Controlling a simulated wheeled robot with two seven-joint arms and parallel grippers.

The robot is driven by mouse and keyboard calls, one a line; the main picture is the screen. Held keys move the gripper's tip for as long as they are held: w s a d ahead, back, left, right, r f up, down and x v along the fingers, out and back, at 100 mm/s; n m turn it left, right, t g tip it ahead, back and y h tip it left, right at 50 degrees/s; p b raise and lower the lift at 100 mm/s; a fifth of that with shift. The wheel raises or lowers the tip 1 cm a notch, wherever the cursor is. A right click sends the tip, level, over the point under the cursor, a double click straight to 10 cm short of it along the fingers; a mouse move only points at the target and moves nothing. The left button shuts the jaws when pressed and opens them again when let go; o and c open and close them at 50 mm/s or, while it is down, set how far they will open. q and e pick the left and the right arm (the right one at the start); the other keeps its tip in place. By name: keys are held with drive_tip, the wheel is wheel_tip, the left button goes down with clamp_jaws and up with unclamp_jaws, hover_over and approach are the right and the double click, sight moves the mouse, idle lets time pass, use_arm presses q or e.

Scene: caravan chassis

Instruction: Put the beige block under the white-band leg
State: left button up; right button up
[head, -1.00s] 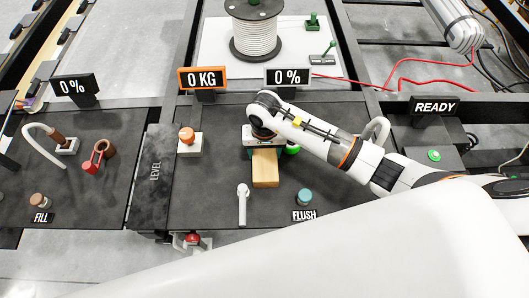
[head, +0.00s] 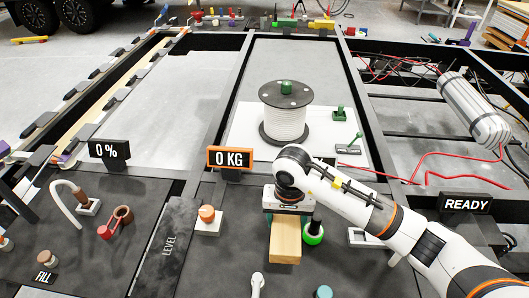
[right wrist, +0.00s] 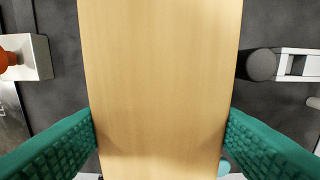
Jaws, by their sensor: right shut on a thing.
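The beige block (head: 285,250) is a pale wooden piece over the dark control deck. My right gripper (head: 287,214) is above its far end and points down. In the right wrist view the block (right wrist: 160,70) fills the middle, and the green finger pads (right wrist: 160,140) press on both its sides. I cannot tell whether the block touches the deck or is slightly raised. I cannot make out a white-band leg in these frames. My left gripper is out of view.
An orange button (head: 207,213) stands left of the block and a green-ringed knob (head: 313,233) right of it. Beyond are the 0 KG sign (head: 231,157) and a white cable spool (head: 286,112). Dark frame beams and small coloured items lie farther back.

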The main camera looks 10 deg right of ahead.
drive_tip(key=shift+s+d+r, duration=0.1)
drive_tip(key=shift+d+r, duration=0.1)
drive_tip(key=shift+r, duration=0.25)
drive_tip(key=s+d+r+n, duration=0.3)
drive_tip(key=s+d+r, duration=0.2)
drive_tip(key=s+r, duration=0.2)
drive_tip(key=shift+s+d+r, duration=0.15)
drive_tip(key=shift+s+r, duration=0.05)
drive_tip(key=shift+s, duration=0.3)
